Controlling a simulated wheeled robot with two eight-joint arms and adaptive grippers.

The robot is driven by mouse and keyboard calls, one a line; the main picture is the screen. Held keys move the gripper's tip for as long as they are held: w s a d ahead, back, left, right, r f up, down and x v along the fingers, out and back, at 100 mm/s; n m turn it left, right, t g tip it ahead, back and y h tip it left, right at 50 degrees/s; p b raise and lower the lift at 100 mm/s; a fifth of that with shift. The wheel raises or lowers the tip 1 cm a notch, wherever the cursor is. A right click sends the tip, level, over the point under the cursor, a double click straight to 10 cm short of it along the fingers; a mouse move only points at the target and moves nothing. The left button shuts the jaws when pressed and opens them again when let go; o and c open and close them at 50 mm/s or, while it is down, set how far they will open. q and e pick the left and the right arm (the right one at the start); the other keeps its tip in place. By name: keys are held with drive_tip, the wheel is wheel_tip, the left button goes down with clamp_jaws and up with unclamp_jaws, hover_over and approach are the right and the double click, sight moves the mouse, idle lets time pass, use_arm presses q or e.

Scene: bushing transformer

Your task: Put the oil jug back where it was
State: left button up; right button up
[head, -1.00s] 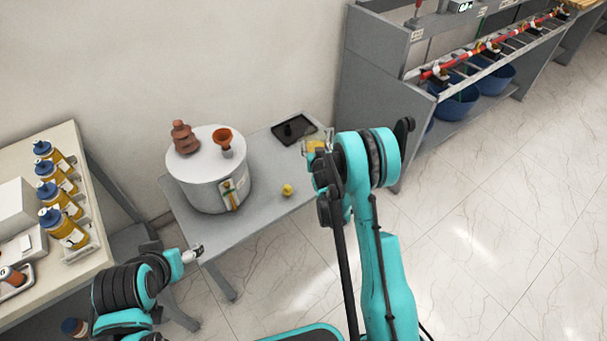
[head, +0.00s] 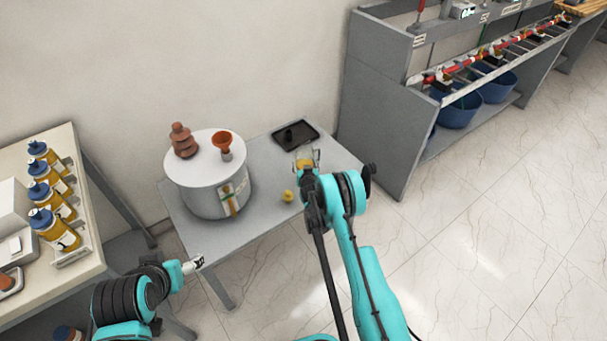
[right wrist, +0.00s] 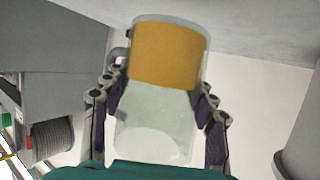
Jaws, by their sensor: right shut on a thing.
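The oil jug (right wrist: 165,55) is a clear vessel with amber oil at its far end in the right wrist view. My right gripper (right wrist: 160,112) has its fingers against both sides of the jug and is shut on it. In the head view the jug (head: 304,157) shows small and partly hidden by my right gripper (head: 308,166). They are at the right part of the grey table, in front of the black tray; I cannot tell the jug's height above the tabletop. My left gripper (head: 194,264) is near the table's front left corner; its opening is too small to judge.
On the grey table (head: 258,205) stand a white-topped grey tank (head: 201,192) with a brown bushing (head: 182,140) and orange funnel (head: 222,142), a black tray (head: 295,135) and a small yellow item (head: 288,196). Several blue-capped bottles (head: 60,229) stand at left. A grey rack (head: 385,100) stands at right.

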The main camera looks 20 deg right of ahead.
drive_tip(key=shift+w+a+f, duration=0.2)
drive_tip(key=shift+a+f, duration=0.1)
drive_tip(key=shift+f, duration=0.05)
wheel_tip(320, 180, down, 4)
drive_tip(key=shift+r+b, duration=0.1)
drive_tip(key=shift+b, duration=1)
drive_tip(key=shift+r, duration=0.1)
drive_tip(key=o, duration=1.5)
